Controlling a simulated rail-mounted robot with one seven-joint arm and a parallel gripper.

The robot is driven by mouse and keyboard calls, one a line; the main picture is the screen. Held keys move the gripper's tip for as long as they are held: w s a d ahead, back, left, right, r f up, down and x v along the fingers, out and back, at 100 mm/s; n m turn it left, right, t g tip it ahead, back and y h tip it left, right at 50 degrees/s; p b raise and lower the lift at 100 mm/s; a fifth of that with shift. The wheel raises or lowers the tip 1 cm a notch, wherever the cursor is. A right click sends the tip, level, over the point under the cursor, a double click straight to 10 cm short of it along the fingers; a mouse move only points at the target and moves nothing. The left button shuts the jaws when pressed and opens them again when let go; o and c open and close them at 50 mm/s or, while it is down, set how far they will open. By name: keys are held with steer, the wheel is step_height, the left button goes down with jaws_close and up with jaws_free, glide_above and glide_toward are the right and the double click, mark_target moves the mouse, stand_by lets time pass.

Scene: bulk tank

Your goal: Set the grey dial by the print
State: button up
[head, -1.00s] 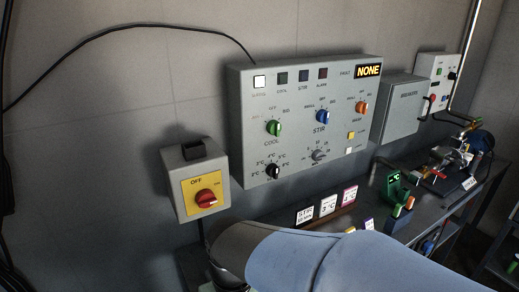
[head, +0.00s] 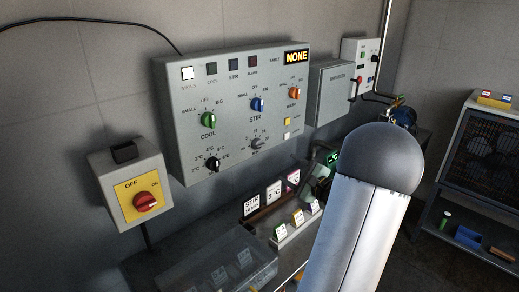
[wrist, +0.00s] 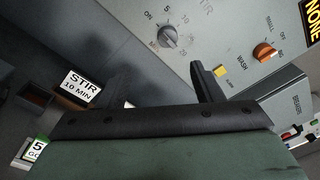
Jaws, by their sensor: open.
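The grey dial (head: 256,144) is a small ribbed knob low on the grey control panel (head: 180,135), below the blue STIR knob (head: 257,104). In the wrist view the grey dial (wrist: 167,37) has a number scale around it; its exact setting is too small to read surely. A white printed card (head: 251,205) reads STIR; in the wrist view the card (wrist: 81,88) reads STIR 10 MIN. My gripper (wrist: 158,72) is open and empty, its fingers pointing toward the panel with the dial beyond them, apart from it.
Green (head: 208,120), orange (head: 294,93) and black (head: 212,164) knobs share the panel. A yellow button (head: 287,121) is right of the dial. A red rotary switch (head: 145,202) is on a box at left. Other cards and small tent signs stand on the bench below.

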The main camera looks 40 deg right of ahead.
steer(key=d, duration=0.1)
steer(key=p, duration=0.3)
glide_toward(261, 147)
steer(key=shift+m+h, duration=0.3)
steer(key=shift+h, duration=0.1)
steer(key=w, duration=0.6)
steer(key=w+d, duration=0.1)
steer(key=w, duration=0.2)
steer(key=shift+w, duration=0.2)
steer(key=c, duration=1)
